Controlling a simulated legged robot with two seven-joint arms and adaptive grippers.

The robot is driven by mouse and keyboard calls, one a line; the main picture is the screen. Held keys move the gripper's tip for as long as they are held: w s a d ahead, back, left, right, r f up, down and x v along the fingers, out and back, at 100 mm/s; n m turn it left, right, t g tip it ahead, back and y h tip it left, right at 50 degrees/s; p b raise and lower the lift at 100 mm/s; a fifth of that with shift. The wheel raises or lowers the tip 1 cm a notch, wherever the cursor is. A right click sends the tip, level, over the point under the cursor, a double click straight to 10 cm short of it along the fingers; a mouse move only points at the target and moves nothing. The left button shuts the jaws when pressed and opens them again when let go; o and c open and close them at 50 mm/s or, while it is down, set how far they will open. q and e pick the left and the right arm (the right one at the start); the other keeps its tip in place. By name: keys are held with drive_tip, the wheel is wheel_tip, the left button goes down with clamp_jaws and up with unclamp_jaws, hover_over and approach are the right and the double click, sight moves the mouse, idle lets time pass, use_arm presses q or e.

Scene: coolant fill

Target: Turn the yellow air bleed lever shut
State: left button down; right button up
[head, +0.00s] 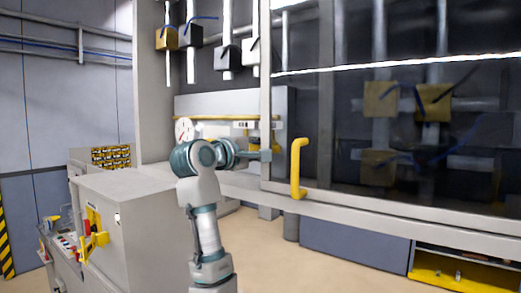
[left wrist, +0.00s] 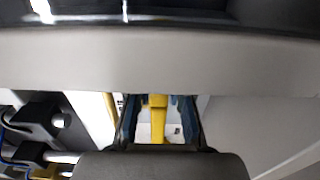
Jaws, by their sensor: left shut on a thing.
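The yellow air bleed lever (left wrist: 157,124) shows in the left wrist view as an upright yellow bar between the two fingers of my left gripper (left wrist: 158,102). The gripper is shut on it. In the head view my left arm reaches to the panel behind the door frame, and the gripper (head: 264,155) is partly hidden there by my own wrist. Small yellow parts (head: 254,137) show just above it; I cannot tell which is the lever. My right gripper is in neither view.
A sliding glass door with a yellow handle (head: 298,168) stands close to the right of my gripper. A round gauge (head: 184,130) and a yellow pipe (head: 215,118) are on the panel. A grey cabinet (head: 135,215) stands left of my arm. A pale beam (left wrist: 160,60) crosses the wrist view.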

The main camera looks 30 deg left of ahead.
use_arm(q)
drive_tip(key=shift+w+f, duration=0.15)
drive_tip(key=shift+f, duration=0.1)
drive_tip(key=c, duration=1.2)
unclamp_jaws()
drive_tip(key=shift+o, duration=0.8)
drive_tip(key=shift+w+a, duration=0.1)
drive_tip(key=shift+a, duration=0.05)
drive_tip(key=shift+r, duration=0.1)
drive_tip(key=shift+s+a, duration=0.1)
drive_tip(key=shift+s, duration=0.3)
drive_tip(key=s, duration=1.1)
drive_tip(key=shift+a, duration=0.45)
